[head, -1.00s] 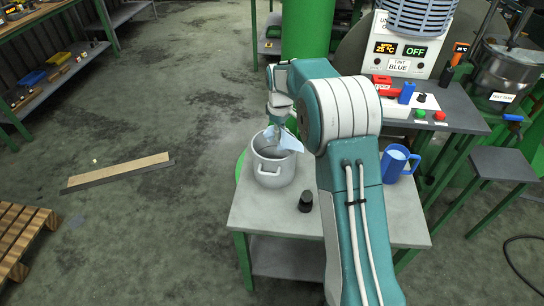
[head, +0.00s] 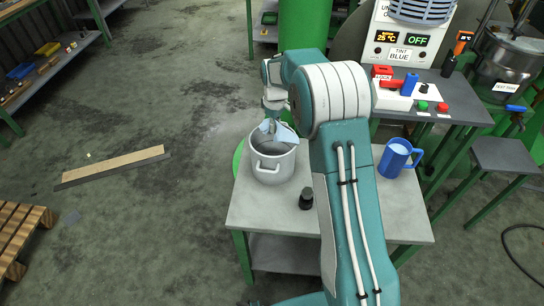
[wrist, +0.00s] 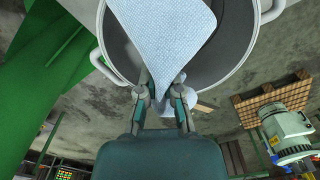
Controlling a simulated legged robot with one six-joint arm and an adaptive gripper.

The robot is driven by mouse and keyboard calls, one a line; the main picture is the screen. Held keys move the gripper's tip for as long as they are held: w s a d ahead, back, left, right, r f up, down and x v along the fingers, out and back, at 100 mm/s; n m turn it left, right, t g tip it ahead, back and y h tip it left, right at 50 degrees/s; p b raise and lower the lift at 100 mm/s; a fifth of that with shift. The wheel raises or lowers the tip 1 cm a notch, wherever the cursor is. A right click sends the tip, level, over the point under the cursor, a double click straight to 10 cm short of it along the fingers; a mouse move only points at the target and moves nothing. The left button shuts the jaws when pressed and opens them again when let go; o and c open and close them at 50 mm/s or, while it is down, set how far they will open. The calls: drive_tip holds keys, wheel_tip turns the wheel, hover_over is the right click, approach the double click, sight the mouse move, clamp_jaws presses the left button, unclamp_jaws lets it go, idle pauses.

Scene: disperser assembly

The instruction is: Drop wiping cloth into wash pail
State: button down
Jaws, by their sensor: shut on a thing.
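The wash pail (head: 273,167) is a grey metal pot with side handles, standing on the small grey table (head: 330,225). The wiping cloth (head: 285,134) is pale blue and hangs at the pail's mouth in the head view. My gripper (wrist: 164,98) is shut on a bunched corner of the cloth (wrist: 165,35) in the wrist view. The cloth spreads over the pail's opening, and the pail's rim (wrist: 113,57) shows around it. The gripper is over the near edge of the pail in that view. How far the cloth reaches inside is unclear.
A blue mug (head: 397,158) stands on the table to the right of my arm. A small black object (head: 306,199) sits beside the pail. A control panel (head: 407,50) stands behind at the right. The floor to the left is mostly clear.

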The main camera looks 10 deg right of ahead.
drive_tip(key=shift+f, duration=1.55)
drive_tip(key=c, duration=0.7)
unclamp_jaws()
drive_tip(key=shift+o, duration=0.2)
drive_tip(key=o, duration=0.5)
drive_tip(key=shift+o, duration=0.2)
drive_tip(key=shift+o, duration=0.6)
